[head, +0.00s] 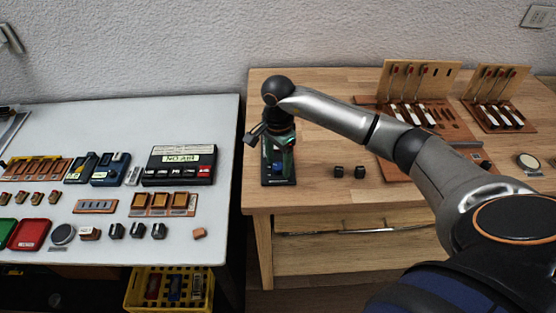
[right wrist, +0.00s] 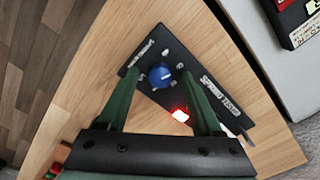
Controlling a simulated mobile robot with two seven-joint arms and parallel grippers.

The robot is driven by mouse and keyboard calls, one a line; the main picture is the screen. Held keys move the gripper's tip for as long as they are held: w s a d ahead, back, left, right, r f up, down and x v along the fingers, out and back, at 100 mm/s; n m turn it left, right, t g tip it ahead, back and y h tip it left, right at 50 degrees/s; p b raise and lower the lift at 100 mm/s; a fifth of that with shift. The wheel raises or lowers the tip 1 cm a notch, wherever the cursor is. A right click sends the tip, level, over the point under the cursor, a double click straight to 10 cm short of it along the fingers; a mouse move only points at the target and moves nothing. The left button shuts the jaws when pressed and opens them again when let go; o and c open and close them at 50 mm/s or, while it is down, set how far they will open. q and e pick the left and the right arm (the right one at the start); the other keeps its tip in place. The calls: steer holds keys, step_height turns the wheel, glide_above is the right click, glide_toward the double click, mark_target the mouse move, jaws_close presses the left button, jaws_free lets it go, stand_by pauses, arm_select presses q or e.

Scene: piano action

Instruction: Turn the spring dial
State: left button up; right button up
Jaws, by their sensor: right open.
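The spring dial (right wrist: 161,76) is a round blue knob on a black panel (right wrist: 215,87) with white lettering. A lit red lamp (right wrist: 181,115) shows on the same panel. In the head view the blue knob (head: 277,169) is partly hidden under my right gripper (head: 280,158), and the panel (head: 279,183) lies at the left end of the wooden table. My right gripper, with green fingers, is open above the panel. In the right wrist view the knob appears between its two fingers; I cannot tell whether they touch it. My left gripper is not in view.
Two small dark blocks (head: 349,172) sit right of the panel on the wooden table (head: 320,195). Wooden racks (head: 420,90) stand at the back right. A white table (head: 110,245) at left holds trays, small blocks and a black labelled box (head: 179,166). A gap separates the tables.

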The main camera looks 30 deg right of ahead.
jaws_close()
stand_by(0.6)
